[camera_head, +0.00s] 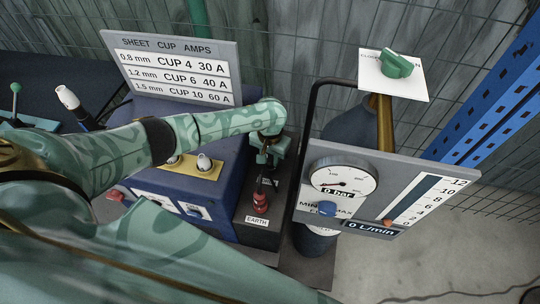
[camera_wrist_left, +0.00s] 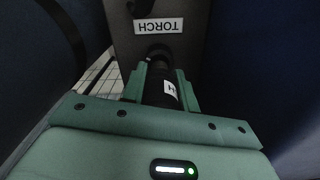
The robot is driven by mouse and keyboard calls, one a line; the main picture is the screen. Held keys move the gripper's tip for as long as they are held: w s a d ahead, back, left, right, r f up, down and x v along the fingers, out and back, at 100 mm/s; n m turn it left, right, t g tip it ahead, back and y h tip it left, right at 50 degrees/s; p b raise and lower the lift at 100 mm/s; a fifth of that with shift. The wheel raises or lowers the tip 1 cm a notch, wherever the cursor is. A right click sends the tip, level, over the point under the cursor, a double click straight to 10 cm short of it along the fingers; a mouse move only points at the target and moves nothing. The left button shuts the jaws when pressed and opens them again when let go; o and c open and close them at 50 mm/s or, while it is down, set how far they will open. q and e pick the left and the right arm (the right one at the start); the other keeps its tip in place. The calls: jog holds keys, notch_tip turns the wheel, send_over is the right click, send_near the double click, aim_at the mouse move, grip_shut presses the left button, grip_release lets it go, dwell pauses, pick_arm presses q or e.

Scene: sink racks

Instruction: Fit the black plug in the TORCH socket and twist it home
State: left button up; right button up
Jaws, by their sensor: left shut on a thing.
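My left gripper (camera_head: 267,157) is at the front of the blue machine, above the EARTH label. In the left wrist view, the gripper (camera_wrist_left: 161,88) is shut on the black plug (camera_wrist_left: 160,78), which has a small white label ending in H. The plug points at the grey panel, towards a dark round form below the upside-down TORCH label (camera_wrist_left: 159,26). The TORCH socket is mostly hidden behind the plug's front end, and I cannot tell how far in the plug is. My right gripper is not in view.
A red plug (camera_head: 260,203) sits above the EARTH label (camera_head: 256,221), close below my left gripper. The blue machine (camera_head: 222,210) has white knobs on a yellow plate (camera_head: 194,166). A gauge panel (camera_head: 378,190) and black frame rail (camera_head: 304,140) stand to the right.

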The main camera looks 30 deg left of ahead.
pick_arm(q)
jog(key=shift+p, duration=0.4)
jog(key=shift+f+b, duration=0.55)
jog(key=shift+f, duration=0.6)
jog(key=o, duration=1.1)
notch_tip(320, 180, up, 16)
jog(key=p, duration=0.8)
jog(key=shift+r, duration=0.15)
